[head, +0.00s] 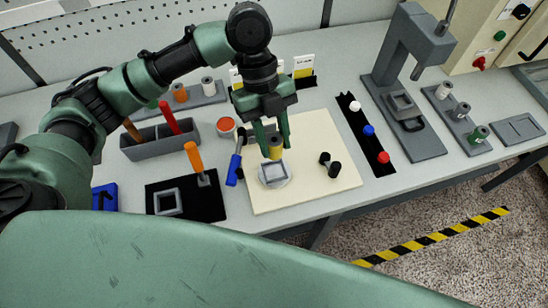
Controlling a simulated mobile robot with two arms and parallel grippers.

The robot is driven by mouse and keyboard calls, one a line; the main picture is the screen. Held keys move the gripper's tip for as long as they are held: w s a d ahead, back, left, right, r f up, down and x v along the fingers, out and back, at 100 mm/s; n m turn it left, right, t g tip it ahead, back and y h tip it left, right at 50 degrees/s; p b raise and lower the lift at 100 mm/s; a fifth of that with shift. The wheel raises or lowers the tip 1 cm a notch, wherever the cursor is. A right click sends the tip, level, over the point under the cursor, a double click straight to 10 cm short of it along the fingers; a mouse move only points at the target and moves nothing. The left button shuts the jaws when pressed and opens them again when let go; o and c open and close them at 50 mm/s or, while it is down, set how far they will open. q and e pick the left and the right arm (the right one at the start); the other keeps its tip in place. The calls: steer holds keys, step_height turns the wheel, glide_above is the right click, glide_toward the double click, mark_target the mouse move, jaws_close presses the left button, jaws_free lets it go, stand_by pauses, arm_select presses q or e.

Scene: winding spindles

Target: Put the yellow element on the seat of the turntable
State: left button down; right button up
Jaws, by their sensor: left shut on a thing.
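The turntable (287,181) is a pale round disc with a grey square frame, the seat (264,180), on the cream board. My left gripper (275,145) points down over the turntable. Its fingers are shut on the yellow element (275,141), a small upright cylinder with a yellow band and a grey lower part. The element is just above or at the back of the seat; I cannot tell whether it touches. The fingers partly hide its sides. My right gripper is not in view.
On the board (330,195), a black clamp-like part (331,164) stands to the right. A blue-handled tool (234,168) lies at its left edge. A black strip (377,150) with white, blue and red knobs and a grey press (412,140) stand farther right. A tool box (160,143) is left.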

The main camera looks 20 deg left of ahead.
mark_target(274, 153)
arm_select(q)
step_height(274, 153, down, 5)
steer(key=shift+r, duration=0.15)
step_height(274, 153, down, 4)
steer(key=shift+f+p, duration=0.1)
steer(key=shift+p, duration=0.5)
steer(key=c, duration=1)
jaws_free()
steer(key=b+v, duration=0.3)
steer(key=v, duration=0.9)
